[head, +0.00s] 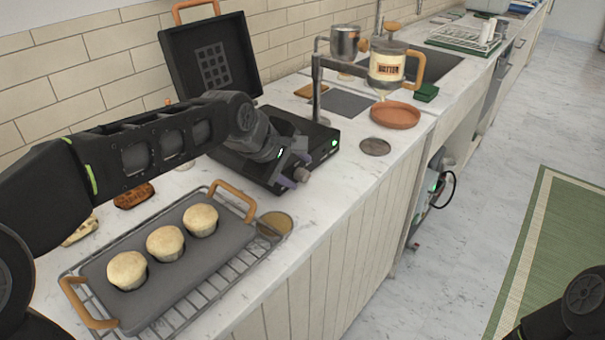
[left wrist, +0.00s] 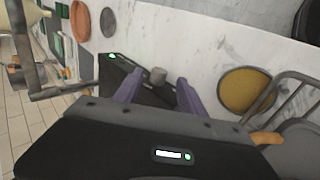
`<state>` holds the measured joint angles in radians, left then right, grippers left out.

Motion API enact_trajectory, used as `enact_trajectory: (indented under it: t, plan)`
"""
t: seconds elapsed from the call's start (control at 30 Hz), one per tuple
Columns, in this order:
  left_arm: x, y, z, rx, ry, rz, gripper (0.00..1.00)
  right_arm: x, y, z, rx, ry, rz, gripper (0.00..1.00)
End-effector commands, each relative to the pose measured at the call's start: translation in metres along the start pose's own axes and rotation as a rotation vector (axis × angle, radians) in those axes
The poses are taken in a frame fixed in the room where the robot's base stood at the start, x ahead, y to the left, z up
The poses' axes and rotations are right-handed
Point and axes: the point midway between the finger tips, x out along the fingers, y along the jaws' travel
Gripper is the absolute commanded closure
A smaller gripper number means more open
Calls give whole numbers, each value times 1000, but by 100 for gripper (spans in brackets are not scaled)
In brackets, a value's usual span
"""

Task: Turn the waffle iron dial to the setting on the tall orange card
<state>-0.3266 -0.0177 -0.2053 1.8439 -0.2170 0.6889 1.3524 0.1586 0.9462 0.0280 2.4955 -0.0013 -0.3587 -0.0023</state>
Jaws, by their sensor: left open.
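The black waffle iron (head: 318,134) stands on the counter with its lid (head: 208,58) raised. Its grey dial (head: 302,175) sticks out of the front face and also shows in the left wrist view (left wrist: 157,75). My left gripper (head: 294,170) is at the dial. In the left wrist view its purple fingers (left wrist: 158,80) are apart, one on each side of the dial, with gaps visible. I cannot read the dial's setting. I cannot make out the tall orange card; only a small orange bit (head: 168,102) shows behind my left arm. My right gripper is out of view.
A tray (head: 190,268) with three muffins on a wire rack lies in front of the waffle iron, near a round golden disc (head: 275,222). A butter dispenser (head: 388,66), a terracotta dish (head: 395,115) and a dark coaster (head: 375,146) are beyond.

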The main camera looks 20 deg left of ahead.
Motion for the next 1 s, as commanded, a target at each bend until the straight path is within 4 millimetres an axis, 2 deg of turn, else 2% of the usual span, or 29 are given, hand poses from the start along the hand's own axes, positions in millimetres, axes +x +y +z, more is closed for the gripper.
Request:
enact_trajectory:
  t: [0.1,0.27,0.6,1.0]
  plan:
    - [20,-1,0,0,0,-2,52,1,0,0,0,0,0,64]
    - [37,0,0,0,0,-1,52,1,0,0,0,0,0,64]
    - [41,0,0,-1,0,1,52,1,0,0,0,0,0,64]
    - [41,0,0,-1,0,1,85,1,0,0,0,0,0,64]
